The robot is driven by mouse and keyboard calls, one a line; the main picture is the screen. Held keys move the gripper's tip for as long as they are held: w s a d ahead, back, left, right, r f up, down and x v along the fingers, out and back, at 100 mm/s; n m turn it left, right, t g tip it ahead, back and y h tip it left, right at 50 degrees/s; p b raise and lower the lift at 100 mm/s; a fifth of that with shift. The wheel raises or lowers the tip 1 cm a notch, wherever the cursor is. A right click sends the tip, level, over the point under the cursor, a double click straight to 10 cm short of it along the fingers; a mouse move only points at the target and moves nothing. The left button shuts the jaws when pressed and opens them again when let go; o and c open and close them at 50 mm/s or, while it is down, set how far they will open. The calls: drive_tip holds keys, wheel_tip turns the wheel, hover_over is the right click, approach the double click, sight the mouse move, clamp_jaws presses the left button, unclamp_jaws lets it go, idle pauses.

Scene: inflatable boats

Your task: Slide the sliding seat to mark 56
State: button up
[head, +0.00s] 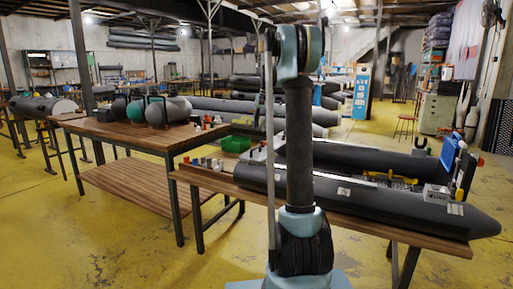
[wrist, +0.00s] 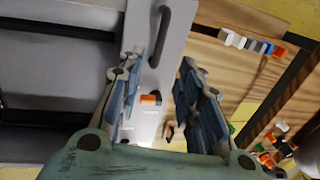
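A light grey board (wrist: 178,42) with a black handle-like bar (wrist: 160,35) lies in the wrist view, next to dark grey boat parts on the left. It may be the sliding seat, but I cannot be sure. My gripper (wrist: 162,75) is open, fingers apart, with nothing clearly held. Whether it touches the board I cannot tell. In the head view the dark grey boat (head: 385,204) lies on a wooden table, partly hidden behind my arm. No mark numbers are legible.
Small coloured fittings (wrist: 250,43) lie on the wooden tabletop at the right of the wrist view. In the head view a green bin (head: 236,144) stands near the boat's left end. Another wooden table (head: 135,133) holds rounded tanks. Yellow floor is open at the front.

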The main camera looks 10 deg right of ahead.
sight(257, 147)
drive_tip(key=f, duration=0.3)
drive_tip(key=w+a+f, duration=0.1)
drive_tip(key=f, duration=0.3)
drive_tip(key=a+f, duration=0.1)
drive_tip(key=f, duration=0.3)
drive_tip(key=shift+w+f, duration=0.1)
drive_tip(key=shift+w, duration=0.05)
clamp_jaws()
